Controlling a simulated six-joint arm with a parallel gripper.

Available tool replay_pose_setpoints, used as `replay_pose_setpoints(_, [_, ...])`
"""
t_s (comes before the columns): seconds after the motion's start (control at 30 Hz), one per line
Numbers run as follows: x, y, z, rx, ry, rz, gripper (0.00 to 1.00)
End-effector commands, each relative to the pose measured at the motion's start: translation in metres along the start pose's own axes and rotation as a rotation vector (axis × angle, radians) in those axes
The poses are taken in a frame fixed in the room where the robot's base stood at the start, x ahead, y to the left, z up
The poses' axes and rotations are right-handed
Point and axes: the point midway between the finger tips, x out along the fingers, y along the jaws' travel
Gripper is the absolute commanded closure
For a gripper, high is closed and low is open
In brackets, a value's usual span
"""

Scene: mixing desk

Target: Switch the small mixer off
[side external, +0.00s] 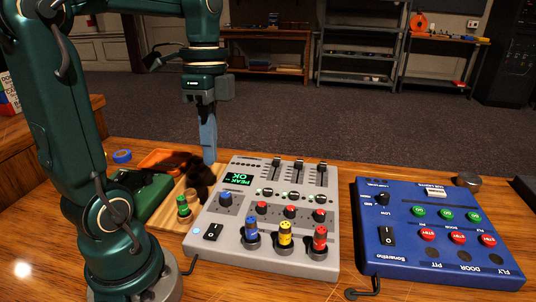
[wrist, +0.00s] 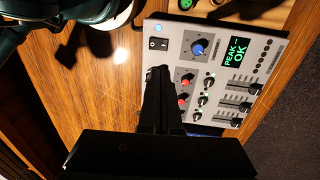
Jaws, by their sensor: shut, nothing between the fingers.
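The small mixer (side external: 262,216) is a light grey console on the desk, with knobs, sliders and a lit green display (side external: 238,178) reading "PEAK OK". Its black rocker switch (side external: 212,232) is at the front left corner, and shows in the wrist view (wrist: 158,44) beside a blue knob (wrist: 199,47). Which side of the rocker is pressed is too small to tell. My gripper (side external: 209,160) points down, shut and empty, behind the mixer's left side in the side view. In the wrist view its fingertips (wrist: 157,72) appear just below the switch and hide part of the mixer.
A blue panel (side external: 425,222) with its own black rocker switch (side external: 387,236) stands right of the mixer. Left are a wooden tray (side external: 168,217) holding a green knob (side external: 183,206), a green case (side external: 150,192), an orange tray (side external: 165,160) and blue tape (side external: 122,156).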

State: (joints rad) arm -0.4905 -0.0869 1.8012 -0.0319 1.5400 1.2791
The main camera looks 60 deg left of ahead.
Motion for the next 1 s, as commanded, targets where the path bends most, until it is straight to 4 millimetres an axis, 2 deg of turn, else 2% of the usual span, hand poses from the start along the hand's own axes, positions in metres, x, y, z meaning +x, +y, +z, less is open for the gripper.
replay_pose_setpoints(0.17, [0.0, 0.001, 0.0, 0.0, 0.0, 0.0, 1.0])
replay_pose_setpoints(0.37, [-0.001, 0.016, 0.002, 0.001, 0.002, 0.004, 1.0])
replay_pose_setpoints(0.67, [0.001, 0.016, 0.002, 0.0, 0.002, 0.006, 1.0])
replay_pose_setpoints(0.87, [0.016, 0.016, 0.002, 0.0, 0.001, 0.009, 1.0])
replay_pose_setpoints(1.0, [0.037, 0.017, 0.002, 0.0, 0.0, 0.011, 1.0])
